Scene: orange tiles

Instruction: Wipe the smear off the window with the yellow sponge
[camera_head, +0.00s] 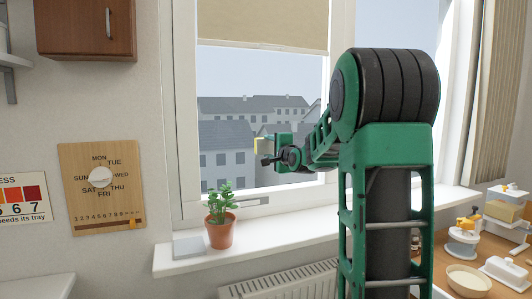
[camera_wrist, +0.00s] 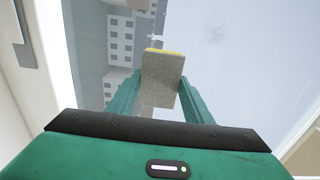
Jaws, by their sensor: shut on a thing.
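My gripper (camera_head: 268,155) is raised in front of the window (camera_head: 228,95), left of my upright arm. In the wrist view, its two green fingers (camera_wrist: 160,92) are shut on the sponge (camera_wrist: 161,78), one on each side. The sponge shows a grey-brown face with a thin yellow edge at its far end.
A potted plant (camera_head: 220,232) and a flat grey box (camera_head: 188,246) stand on the sill (camera_head: 270,232) below the gripper. A beige blind (camera_head: 262,25) covers the window's top. A radiator (camera_head: 285,284) is below. A wooden table (camera_head: 448,262) with dishes stands at right.

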